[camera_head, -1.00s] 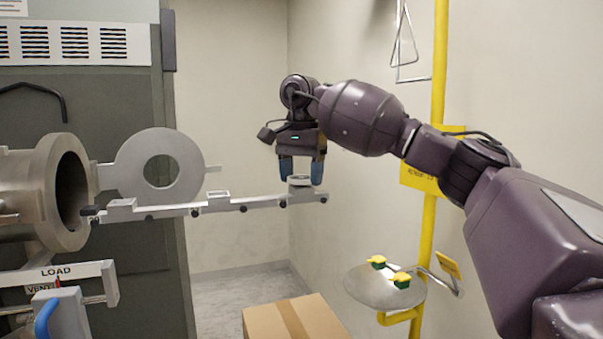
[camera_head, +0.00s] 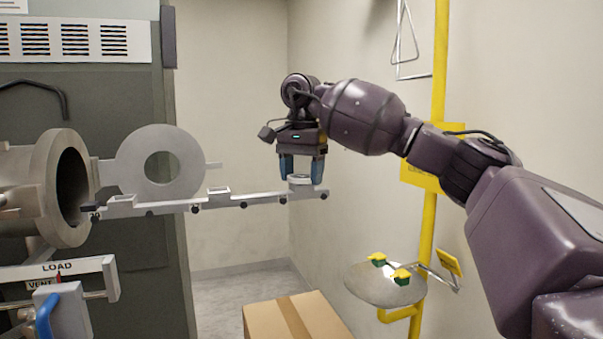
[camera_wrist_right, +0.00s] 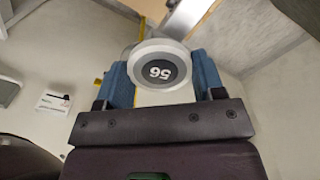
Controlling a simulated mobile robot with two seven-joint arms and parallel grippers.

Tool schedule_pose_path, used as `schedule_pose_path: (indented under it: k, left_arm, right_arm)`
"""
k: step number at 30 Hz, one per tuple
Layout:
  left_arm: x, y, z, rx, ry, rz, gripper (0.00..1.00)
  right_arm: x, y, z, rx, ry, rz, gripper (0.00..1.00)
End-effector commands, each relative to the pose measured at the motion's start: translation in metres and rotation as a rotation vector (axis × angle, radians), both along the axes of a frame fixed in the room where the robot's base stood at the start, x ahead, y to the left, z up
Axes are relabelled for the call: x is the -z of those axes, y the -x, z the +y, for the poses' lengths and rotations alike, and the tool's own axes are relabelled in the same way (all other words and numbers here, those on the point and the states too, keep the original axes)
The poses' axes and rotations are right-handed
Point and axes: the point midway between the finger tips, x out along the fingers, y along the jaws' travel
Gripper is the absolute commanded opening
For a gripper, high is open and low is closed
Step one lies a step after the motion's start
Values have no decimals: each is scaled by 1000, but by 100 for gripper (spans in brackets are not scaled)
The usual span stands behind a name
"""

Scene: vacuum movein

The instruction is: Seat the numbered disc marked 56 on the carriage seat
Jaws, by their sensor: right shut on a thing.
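My right gripper (camera_head: 302,170) points down at the right end of the carriage rail (camera_head: 240,199), its blue fingers on either side of a pale disc (camera_head: 300,180). In the right wrist view the disc marked 56 (camera_wrist_right: 160,71) sits between the fingers of the right gripper (camera_wrist_right: 162,80), its number upside down. The gripper is shut on it. The disc is at the level of the rail's end; the seat beneath is hidden, so I cannot tell whether the disc touches it. My left gripper is not in view.
A round metal port (camera_head: 62,190) with an open bore stands at the left, beside a ring-shaped flange plate (camera_head: 185,170). A LOAD/VENT lever panel (camera_head: 85,275) is below. A round tray (camera_head: 365,288) with green-and-yellow pieces hangs on the yellow pole (camera_head: 431,230). A cardboard box (camera_head: 265,322) stands below.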

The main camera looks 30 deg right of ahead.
Motion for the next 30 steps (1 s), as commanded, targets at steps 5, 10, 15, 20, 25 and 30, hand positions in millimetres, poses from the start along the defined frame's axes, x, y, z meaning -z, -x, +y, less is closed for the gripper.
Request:
schedule_pose_path:
  k: [5, 10, 15, 20, 25, 30]
  left_arm:
    - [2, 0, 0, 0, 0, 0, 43]
    - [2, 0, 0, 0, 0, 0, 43]
    - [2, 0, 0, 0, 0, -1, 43]
    - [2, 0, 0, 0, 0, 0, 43]
    - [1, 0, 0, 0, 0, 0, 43]
    - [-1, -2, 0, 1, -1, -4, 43]
  right_arm:
    - [13, 0, 1, -2, 4, 25, 36]
    - [14, 1, 2, -4, 4, 26, 36]
    - [14, 1, 3, -6, 3, 27, 82]
    - [12, 1, 2, -4, 3, 21, 92]
    - [10, 0, 1, -3, 2, 17, 92]
    - [1, 0, 1, -2, 2, 12, 92]
